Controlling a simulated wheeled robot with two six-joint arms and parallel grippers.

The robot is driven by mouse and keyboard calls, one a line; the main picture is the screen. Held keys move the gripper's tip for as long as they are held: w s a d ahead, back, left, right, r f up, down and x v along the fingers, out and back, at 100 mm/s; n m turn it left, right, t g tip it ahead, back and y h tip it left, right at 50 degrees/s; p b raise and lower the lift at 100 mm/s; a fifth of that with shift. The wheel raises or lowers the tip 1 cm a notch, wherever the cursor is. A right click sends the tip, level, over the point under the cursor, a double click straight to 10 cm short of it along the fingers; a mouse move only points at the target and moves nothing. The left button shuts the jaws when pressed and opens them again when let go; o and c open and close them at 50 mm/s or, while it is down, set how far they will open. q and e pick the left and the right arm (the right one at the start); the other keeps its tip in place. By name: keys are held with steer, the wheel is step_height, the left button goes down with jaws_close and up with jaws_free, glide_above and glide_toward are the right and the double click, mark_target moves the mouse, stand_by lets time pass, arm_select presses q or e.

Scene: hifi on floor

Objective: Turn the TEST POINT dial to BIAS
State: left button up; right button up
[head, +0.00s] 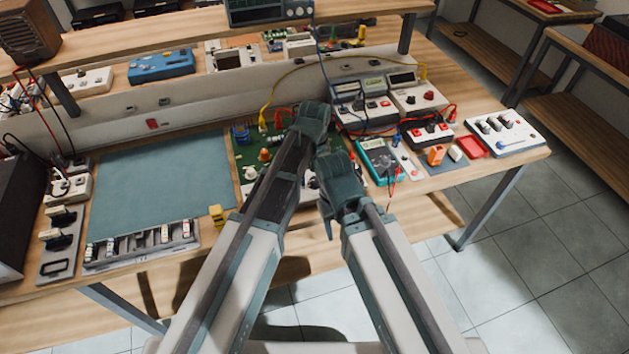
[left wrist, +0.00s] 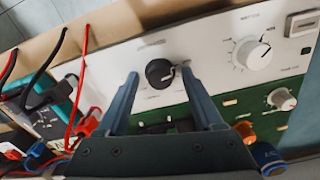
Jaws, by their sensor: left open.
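In the left wrist view a round black dial (left wrist: 159,73) with a pale pointer mark sits on a white panel (left wrist: 205,50). The print around it is too blurred to read, so I cannot confirm it is the TEST POINT dial or find BIAS. My left gripper (left wrist: 160,80) is open, one finger on each side of this dial. I cannot tell whether either finger touches it. In the head view my arms cover part of the green board (head: 243,156) and hide the dial. I cannot make out my right gripper's fingers there.
White knobs (left wrist: 252,54) and (left wrist: 282,99) sit right of the dial. Red leads (left wrist: 82,75) and a red clip (left wrist: 88,122) are at the left. In the head view, a teal meter (head: 380,160) stands right of my arms, and a blue-grey mat (head: 160,180) lies clear at left.

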arm_select(q)
jaws_close()
steer(key=shift+m, duration=0.3)
steer(key=m, duration=0.3)
steer(key=shift+m, duration=2)
